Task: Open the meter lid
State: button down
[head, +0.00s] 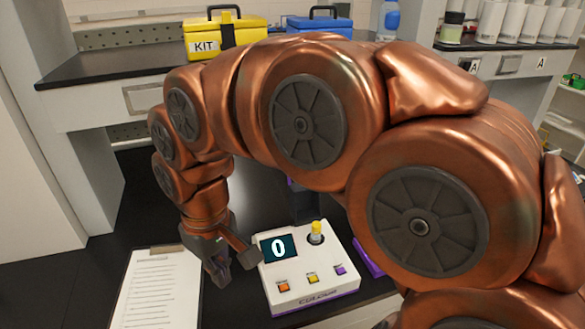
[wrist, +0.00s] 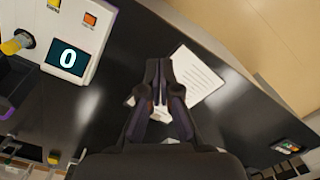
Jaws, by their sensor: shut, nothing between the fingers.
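The meter (head: 310,280) is a white box with a purple base, a dark screen reading 0, and orange, yellow and purple buttons. It stands on the black bench and shows at the upper left in the wrist view (wrist: 88,65). A yellow-capped vial (head: 316,229) stands upright in its round well. A dark upright part (head: 306,206) rises behind the well, partly hidden by my arm; I cannot tell for sure that it is the lid. My gripper (head: 233,262) is beside the meter's left side, and in the wrist view (wrist: 158,82) its fingers are shut and empty.
A clipboard with a printed sheet (head: 158,290) lies left of the meter. A yellow KIT case (head: 226,36), a blue case (head: 320,22) and white containers (head: 520,22) stand on the raised back shelf. My arm hides much of the bench behind and right of the meter.

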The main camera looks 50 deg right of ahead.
jog(key=w+d+r+m+t+b, duration=0.1)
jog(key=w+d+r, duration=0.2)
jog(key=w+d, duration=0.6)
jog(key=w+d+r+m+t+b, duration=0.15)
jog(key=w+d+r, duration=0.25)
jog(key=w+d, duration=0.45)
jog(key=w+d+f+m+h+b, duration=0.1)
jog(key=d+f+m, duration=0.1)
jog(key=d, duration=0.9)
jog(key=w+d+f+m+h+b, duration=0.1)
jog(key=d+m, duration=0.2)
jog(key=d, duration=0.8)
notch_tip(320, 180, down, 10)
jog(key=s+p, duration=0.1)
jog(key=p, duration=0.3)
jog(key=shift+s+a+r, duration=0.2)
jog(key=shift+s+a, duration=0.05)
jog(key=shift+s, duration=0.15)
jog(key=shift+n+t, duration=0.25)
jog(key=shift+s+a+b, duration=0.1)
jog(key=shift+s+b, duration=0.1)
jog(key=shift+b, duration=0.6)
